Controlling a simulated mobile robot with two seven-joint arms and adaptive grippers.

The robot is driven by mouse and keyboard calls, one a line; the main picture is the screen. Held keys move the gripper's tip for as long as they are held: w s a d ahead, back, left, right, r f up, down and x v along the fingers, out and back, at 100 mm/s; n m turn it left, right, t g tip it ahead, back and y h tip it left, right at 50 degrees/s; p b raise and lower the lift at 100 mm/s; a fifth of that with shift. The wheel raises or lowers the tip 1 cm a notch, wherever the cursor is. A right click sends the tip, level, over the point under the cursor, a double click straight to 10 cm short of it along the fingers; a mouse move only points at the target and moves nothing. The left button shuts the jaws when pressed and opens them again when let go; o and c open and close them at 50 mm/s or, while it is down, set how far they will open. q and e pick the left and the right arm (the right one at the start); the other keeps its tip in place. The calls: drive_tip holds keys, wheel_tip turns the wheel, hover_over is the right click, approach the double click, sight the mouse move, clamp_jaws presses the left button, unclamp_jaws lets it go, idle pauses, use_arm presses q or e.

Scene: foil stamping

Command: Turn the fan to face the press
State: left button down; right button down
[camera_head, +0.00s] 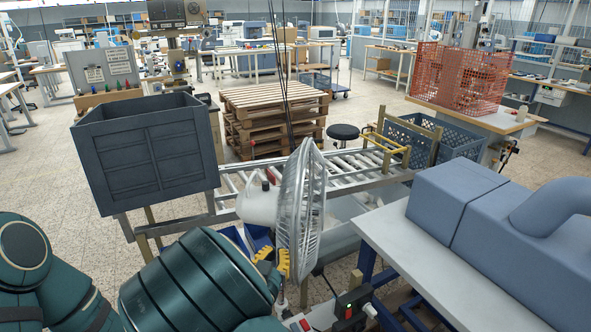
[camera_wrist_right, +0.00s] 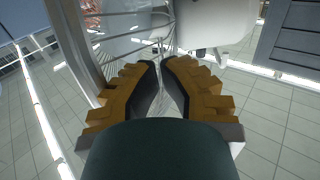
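The fan (camera_head: 303,205) stands in front of me and shows nearly edge-on in the head view. Its white motor housing (camera_head: 257,204) is on the left, so its round wire cage faces right, towards a blue-grey machine (camera_head: 478,215). I cannot tell whether that machine is the press. My right gripper (camera_head: 274,261) has yellow fingers close by the cage's lower left edge. In the right wrist view its fingers (camera_wrist_right: 161,66) are partly open with a narrow gap. Cage wires (camera_wrist_right: 125,40) lie just beyond the tips; contact is unclear. My left gripper is out of view.
A dark crate (camera_head: 150,150) sits left of a roller conveyor (camera_head: 345,168) behind the fan. The machine stands on a white table (camera_head: 400,250) to the right. A switch box (camera_head: 350,303) is below the fan. Wooden pallets (camera_head: 270,105) are stacked farther back.

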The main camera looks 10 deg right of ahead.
sight(307, 252)
drive_tip(key=shift+s+d, duration=0.1)
drive_tip(key=shift+d, duration=0.5)
drive_tip(key=shift+d, duration=0.2)
drive_tip(key=shift+d+b, duration=0.5)
drive_tip(key=shift+d, duration=1)
drive_tip(key=shift+d, duration=0.1)
drive_tip(key=shift+w+d+b, duration=0.2)
drive_tip(key=shift+d+b, duration=0.05)
drive_tip(key=shift+d, duration=0.45)
drive_tip(key=shift+w+d+b, duration=0.15)
drive_tip(key=shift+d+b, duration=0.05)
drive_tip(key=shift+d, duration=0.6)
